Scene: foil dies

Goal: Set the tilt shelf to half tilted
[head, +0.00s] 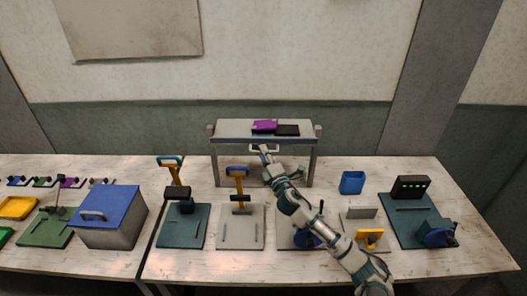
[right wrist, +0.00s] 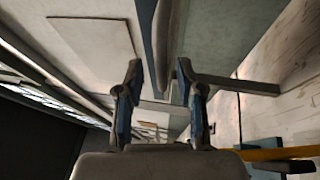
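The tilt shelf (head: 228,130) stands at the back middle of the table, a grey board between two side posts. How far it tilts is hard to tell. A purple item (head: 264,126) and a black item (head: 288,130) lie on it. A pale handle (head: 256,148) shows at its front edge. My right gripper (head: 266,153) is at this handle in the head view, partly covering it. In the right wrist view the fingers of my right gripper (right wrist: 160,85) are apart, with a grey bar-like part just ahead of the gap; contact cannot be told. My left gripper is not in view.
A blue-lidded box (head: 110,215) is at left.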

